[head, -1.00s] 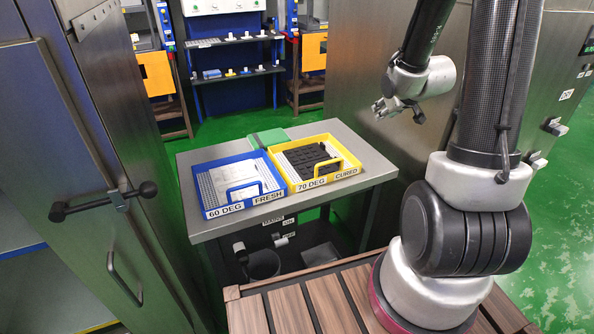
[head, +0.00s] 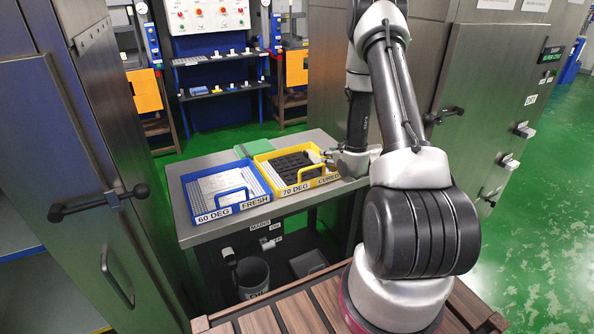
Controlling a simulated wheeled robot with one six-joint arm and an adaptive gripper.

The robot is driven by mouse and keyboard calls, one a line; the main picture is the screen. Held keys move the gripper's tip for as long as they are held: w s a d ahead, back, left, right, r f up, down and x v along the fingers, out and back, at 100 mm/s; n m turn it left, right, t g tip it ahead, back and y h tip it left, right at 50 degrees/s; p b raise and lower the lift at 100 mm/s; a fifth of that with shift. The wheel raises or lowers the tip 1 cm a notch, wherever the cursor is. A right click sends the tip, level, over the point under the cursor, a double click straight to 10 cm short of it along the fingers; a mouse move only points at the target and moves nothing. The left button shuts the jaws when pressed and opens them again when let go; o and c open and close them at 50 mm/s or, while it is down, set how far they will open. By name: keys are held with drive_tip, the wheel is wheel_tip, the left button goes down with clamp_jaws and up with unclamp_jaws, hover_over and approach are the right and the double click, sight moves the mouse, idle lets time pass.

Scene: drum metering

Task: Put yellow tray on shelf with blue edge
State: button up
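The yellow tray (head: 310,185) stands on a grey metal table, labelled "70 DEG CURED", with a front handle. Black moulded pieces (head: 292,163) lie in it. My gripper (head: 327,156) is at the tray's right side, low over the table. Its fingers are small and partly hidden by my arm, so I cannot tell whether they touch the tray or are open. A blue-edged shelf (head: 22,254) shows inside the cabinet at the far left, mostly cut off by the picture's edge.
A blue tray (head: 233,208) labelled "60 DEG FRESH" stands close beside the yellow tray on its left. A green pad (head: 252,148) lies behind them. The table's (head: 195,235) left front corner is bare. A cabinet door with a handle (head: 112,197) stands at left.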

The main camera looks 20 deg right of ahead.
drive_tip(key=shift+x, duration=0.9)
clamp_jaws()
drive_tip(key=shift+r, duration=0.1)
